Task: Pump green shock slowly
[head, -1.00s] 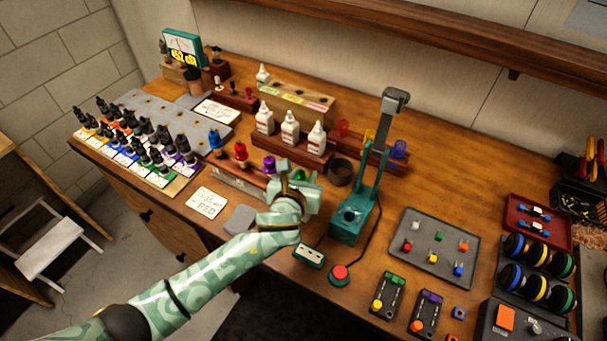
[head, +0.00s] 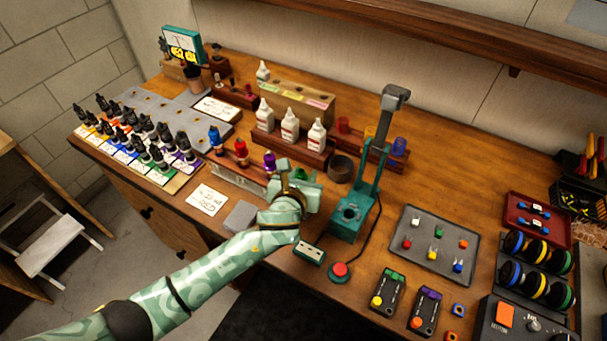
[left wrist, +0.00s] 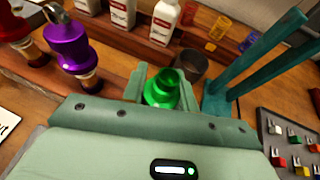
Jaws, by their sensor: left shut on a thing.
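The green shock (left wrist: 162,90) stands between the two fingers of my left gripper (left wrist: 158,86) in the left wrist view, and the gripper is shut on it. In the head view only a bit of the green shock (head: 303,174) shows behind my left gripper (head: 298,186). It is at the right end of a wooden shock stand (head: 228,174). The purple shock (head: 270,162), the red shock (head: 241,148) and the blue shock (head: 215,137) stand to its left. The shock's lower part is hidden by my gripper. My right gripper is not in view.
A teal press (head: 350,215) stands just right of my left gripper. White bottles (head: 290,126) in a wooden rack and a dark round cup (head: 341,168) are behind it. A red button (head: 340,270) and a grey parts tray (head: 433,246) are at front right.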

